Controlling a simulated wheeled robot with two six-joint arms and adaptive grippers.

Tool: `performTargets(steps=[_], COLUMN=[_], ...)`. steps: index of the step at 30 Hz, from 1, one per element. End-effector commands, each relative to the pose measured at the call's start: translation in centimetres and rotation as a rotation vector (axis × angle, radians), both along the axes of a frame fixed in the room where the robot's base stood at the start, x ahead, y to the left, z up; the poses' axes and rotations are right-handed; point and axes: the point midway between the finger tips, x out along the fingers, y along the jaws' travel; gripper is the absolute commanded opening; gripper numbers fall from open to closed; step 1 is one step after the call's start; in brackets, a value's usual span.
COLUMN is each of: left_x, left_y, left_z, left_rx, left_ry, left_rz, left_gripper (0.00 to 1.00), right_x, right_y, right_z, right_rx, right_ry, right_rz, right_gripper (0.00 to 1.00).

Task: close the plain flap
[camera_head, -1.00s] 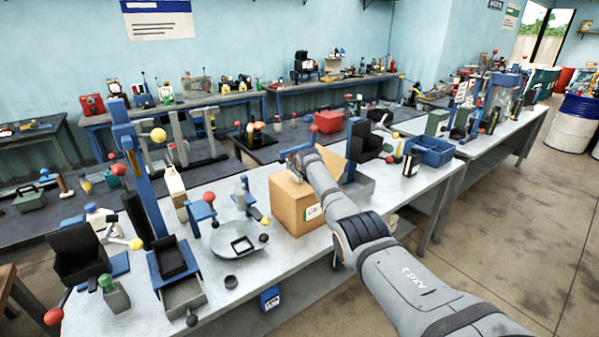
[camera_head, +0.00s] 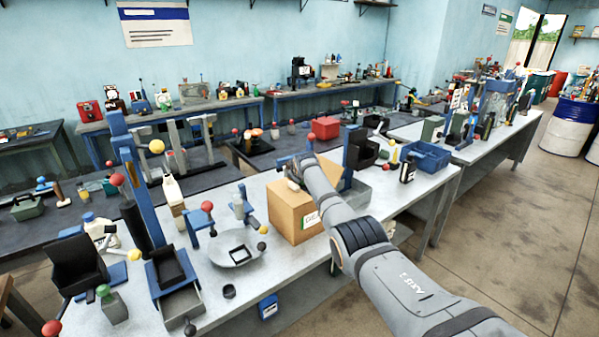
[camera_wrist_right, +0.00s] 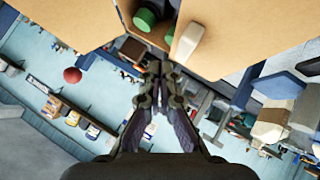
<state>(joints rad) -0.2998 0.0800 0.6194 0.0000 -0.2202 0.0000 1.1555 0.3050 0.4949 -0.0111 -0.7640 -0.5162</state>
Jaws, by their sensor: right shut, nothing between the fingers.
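The cardboard box (camera_head: 285,213) stands on the near workbench with a white label on its front. My right arm reaches over it, and my right gripper (camera_head: 293,162) is at the top of the box, partly hidden by the arm. In the right wrist view the gripper (camera_wrist_right: 158,70) is shut and empty, just below the box opening. Tan cardboard panels lie left (camera_wrist_right: 70,20) and right (camera_wrist_right: 250,35) of the opening. I cannot tell which panel is the plain flap. My left gripper is out of view.
On the workbench (camera_head: 345,237) a round grey dish (camera_head: 222,256) and blue stands are left of the box. A black holder on a blue post (camera_head: 360,150) stands close behind it, right of my gripper. A blue bin (camera_head: 428,157) is farther right.

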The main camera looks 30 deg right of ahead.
Motion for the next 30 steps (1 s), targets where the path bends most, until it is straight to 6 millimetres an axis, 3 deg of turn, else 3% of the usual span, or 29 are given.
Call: performTargets(steps=[6,8,10,24,30], left_x=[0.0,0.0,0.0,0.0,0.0], left_y=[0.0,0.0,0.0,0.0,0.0], left_z=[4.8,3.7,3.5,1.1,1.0], left_rx=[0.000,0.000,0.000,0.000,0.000], left_ry=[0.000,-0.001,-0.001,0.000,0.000], left_rz=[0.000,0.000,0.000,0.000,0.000], left_gripper=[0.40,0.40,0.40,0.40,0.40], right_x=[0.0,-0.4,-1.0,-6.3,-7.1], right_y=[0.2,0.0,-0.1,-0.4,-0.3], right_z=[5.2,4.3,4.8,9.9,10.9], right_rx=[0.000,-0.003,-0.003,-0.002,0.000], right_ry=[-0.003,-0.002,-0.002,-0.004,-0.001], right_rz=[-0.001,-0.004,-0.004,-0.002,-0.001], right_gripper=[0.00,0.00,0.00,0.00,0.00])
